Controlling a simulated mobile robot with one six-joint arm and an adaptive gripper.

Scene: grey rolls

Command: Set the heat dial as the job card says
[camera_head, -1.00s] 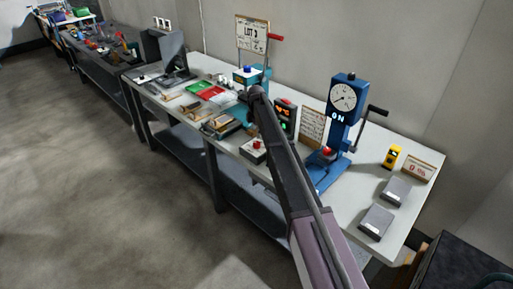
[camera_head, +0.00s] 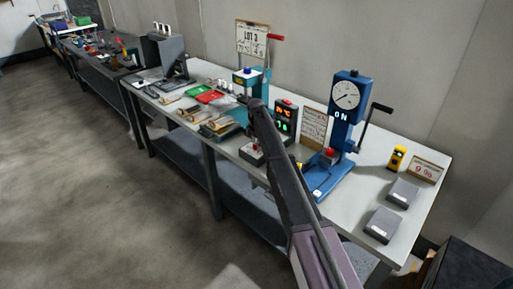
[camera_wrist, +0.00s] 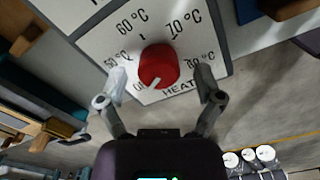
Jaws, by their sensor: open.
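The heat dial (camera_wrist: 158,66) is a red round knob on a white plate (camera_wrist: 97,42) marked 50, 60, 70 and 80 °C, with HEAT below. Its white mark points down and slightly left, near the OFF label at lower left. My gripper (camera_wrist: 162,76) is open, with one finger on each side of the knob. I cannot tell whether the fingers touch it. In the head view my arm partly covers the dial's box (camera_head: 247,155).
A blue press (camera_head: 345,120) with a gauge and crank stands to the right of a lit display (camera_head: 285,117). A board (camera_head: 313,128) leans behind. Grey boxes (camera_head: 383,226) and a yellow device (camera_head: 397,158) lie at right. Trays and rolls (camera_head: 188,108) crowd the left.

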